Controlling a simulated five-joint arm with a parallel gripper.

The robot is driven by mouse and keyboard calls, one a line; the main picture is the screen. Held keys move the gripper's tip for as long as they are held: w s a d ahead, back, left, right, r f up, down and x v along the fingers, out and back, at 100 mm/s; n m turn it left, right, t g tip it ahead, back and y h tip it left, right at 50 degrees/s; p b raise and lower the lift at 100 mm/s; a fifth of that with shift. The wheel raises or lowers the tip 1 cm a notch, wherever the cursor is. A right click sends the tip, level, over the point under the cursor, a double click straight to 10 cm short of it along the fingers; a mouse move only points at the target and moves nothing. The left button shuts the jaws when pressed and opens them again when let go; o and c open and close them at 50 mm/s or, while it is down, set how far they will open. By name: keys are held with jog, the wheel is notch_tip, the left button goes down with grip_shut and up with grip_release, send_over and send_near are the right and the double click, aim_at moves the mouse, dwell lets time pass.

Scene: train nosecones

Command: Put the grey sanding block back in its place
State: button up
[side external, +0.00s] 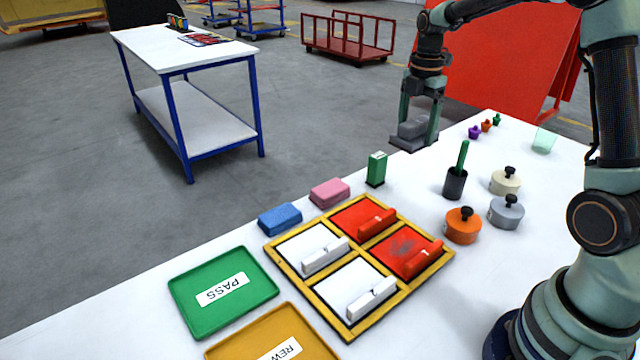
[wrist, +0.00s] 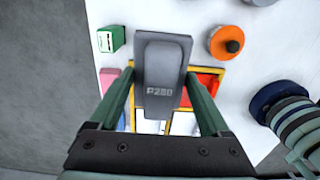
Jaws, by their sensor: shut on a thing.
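The grey sanding block, marked P280, is between the fingers of my gripper (wrist: 160,95) in the wrist view (wrist: 162,72). In the side view my gripper (side external: 418,122) points down at the table's far edge and is shut on the block (side external: 412,130). A flat darker grey part (side external: 408,144) shows just below it there; I cannot tell whether it is part of the block or something under it. The block's underside is hidden. I cannot make out a marked place for the block.
A yellow frame (side external: 310,285) holds red and white panels with handled blocks. Pink (side external: 330,192) and blue (side external: 280,218) blocks and a green box (side external: 376,169) line the far edge. A dark cup (side external: 455,184) and knobbed orange (side external: 463,226), grey and cream discs stand right.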

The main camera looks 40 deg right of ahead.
aim_at(413, 203)
jog(key=shift+s+d+r, duration=0.3)
jog(key=shift+d+r, duration=0.25)
jog(key=shift+d, duration=0.05)
jog(key=shift+s+d+r, duration=0.3)
jog(key=shift+d+r, duration=0.25)
jog(key=shift+s+d+f, duration=0.1)
jog(key=shift+d+f, duration=0.05)
jog(key=shift+f, duration=0.2)
notch_tip(413, 203, down, 19)
jog(key=shift+r, duration=0.1)
jog(key=shift+f, duration=0.2)
jog(key=o, duration=1.1)
jog(key=shift+o, duration=0.2)
